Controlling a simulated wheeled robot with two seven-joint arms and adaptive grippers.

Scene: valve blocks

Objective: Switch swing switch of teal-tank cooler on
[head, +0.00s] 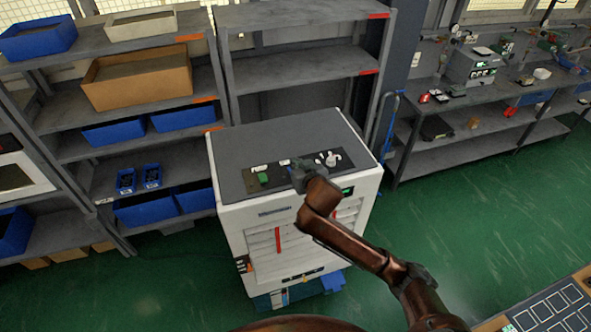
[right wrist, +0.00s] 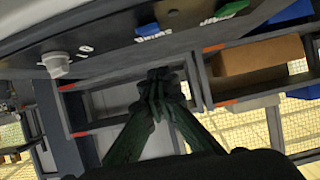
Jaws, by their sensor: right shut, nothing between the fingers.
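The cooler (head: 235,221) is a white cabinet with a grey top, and a teal part (head: 262,301) shows low at its base. A dark control panel (head: 232,184) on its top carries a green switch (head: 264,179) at the left and a white knob (head: 331,158) at the right. The knob (right wrist: 57,66) and green switch (right wrist: 234,9) also show in the right wrist view, with small labels too blurred to read. My right gripper (head: 298,172) is over the panel between them; its fingers (right wrist: 158,80) are shut and empty. It hides part of the panel. My left gripper is out of view.
Grey shelves (head: 300,73) stand behind the cooler, with blue bins (head: 38,38) and a cardboard box (head: 137,76) on the left ones. A workbench (head: 470,108) stands at the right. Green floor (head: 480,225) is clear to the cooler's right.

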